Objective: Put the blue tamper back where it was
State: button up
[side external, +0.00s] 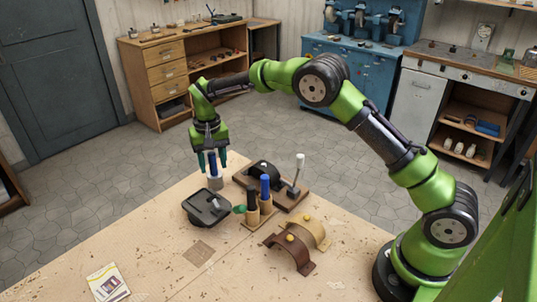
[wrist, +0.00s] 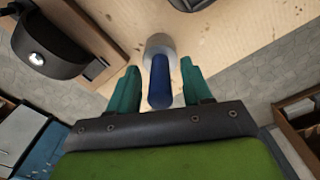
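The blue tamper has a blue handle (wrist: 160,85) and a grey cylindrical head (wrist: 159,45). In the side view the tamper (side external: 214,181) stands upright near the table's far edge, its head seemingly on the tabletop. My gripper (side external: 212,161) is above it, pointing down, with its teal fingers on either side of the handle. In the wrist view my gripper (wrist: 161,83) shows gaps between both fingers and the handle, so it is open around it. Another blue-handled tool (side external: 265,186) stands in a wooden holder (side external: 257,219) to the right, beside a black-handled one (side external: 252,197).
A black dish-like tool (side external: 207,208) lies just in front of the tamper. A wooden board with a black arched form (side external: 264,172) and a white-topped post (side external: 299,166) stands to its right. Brown curved pieces (side external: 290,250) lie nearer. The front-left tabletop is mostly clear, apart from a booklet (side external: 107,283).

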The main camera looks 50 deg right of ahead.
notch_tip(320, 180, up, 12)
jog(key=shift+f, duration=0.1)
jog(key=s+d+r+t+y, duration=0.2)
jog(key=s+d+r+t, duration=0.1)
jog(key=s+r, duration=1)
jog(key=s+f+t, duration=0.2)
jog(key=s+f, duration=0.1)
jog(key=s, duration=0.6)
jog(key=s+f+n+t, duration=0.1)
jog(key=s+f+t, duration=0.1)
jog(key=s, duration=0.7)
jog(key=shift+s+a+f, duration=0.2)
jog(key=shift+a+f, duration=0.05)
jog(key=shift+f, duration=0.65)
